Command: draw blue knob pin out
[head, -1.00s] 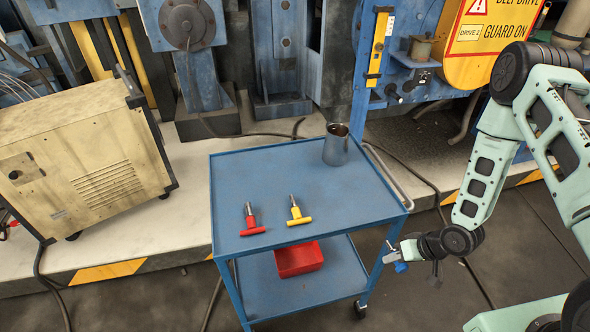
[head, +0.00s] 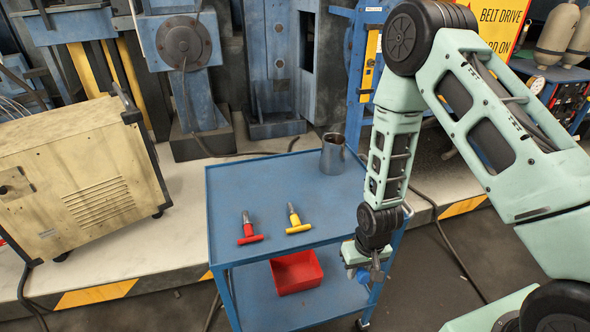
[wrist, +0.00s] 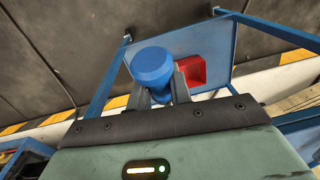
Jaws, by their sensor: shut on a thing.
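In the wrist view the blue knob (wrist: 152,66) sits between the two grey fingers of my gripper (wrist: 160,88), which is shut on it. The pin's shank is hidden. In the head view my gripper (head: 366,272) hangs by the front right side of the blue trolley, below its top. A small bit of blue shows at the fingers there. No socket or hole shows around the knob in the wrist view.
The blue trolley's top (head: 275,190) holds a red T-handled pin (head: 250,231), a yellow T-handled pin (head: 296,222) and a metal jug (head: 333,155). A red bin (head: 297,273) is on its lower shelf. A beige cabinet (head: 85,175) stands left.

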